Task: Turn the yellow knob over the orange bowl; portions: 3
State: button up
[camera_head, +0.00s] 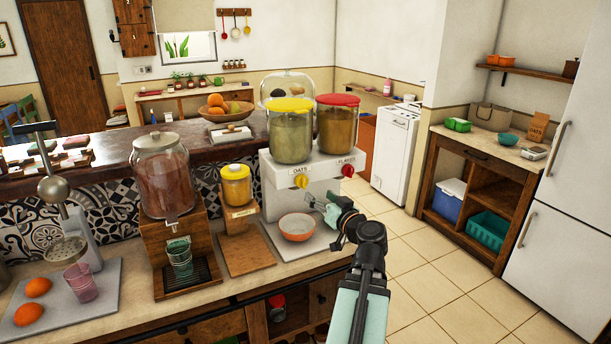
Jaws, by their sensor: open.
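The yellow knob (301,181) sits on the front of the white dispenser (272,203), under the label "OATS" and the yellow-lidded container (291,137) of pale grain. The orange bowl (297,228) stands upright on the dispenser's base, below the yellow knob. Its pale inside looks empty, but I cannot be sure. My gripper (312,201) is open, just below and right of the yellow knob and above the bowl. It appears apart from both. A red knob (347,170) sits to the right, under the red-lidded container (336,123).
Left of the dispenser stand a yellow-lidded jar (236,187) on a wooden stand and a large glass drink dispenser (163,180) with a green glass (179,257). A metal juicer (72,225) and oranges are further left. The floor (430,265) on the right is clear.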

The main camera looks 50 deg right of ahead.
aim_at(305, 185)
jog(key=p+x, duration=0.3)
jog(key=x, duration=0.5)
jog(key=shift+w+d, duration=0.1)
jog(key=shift+w, duration=0.3)
jog(key=c, duration=1.2)
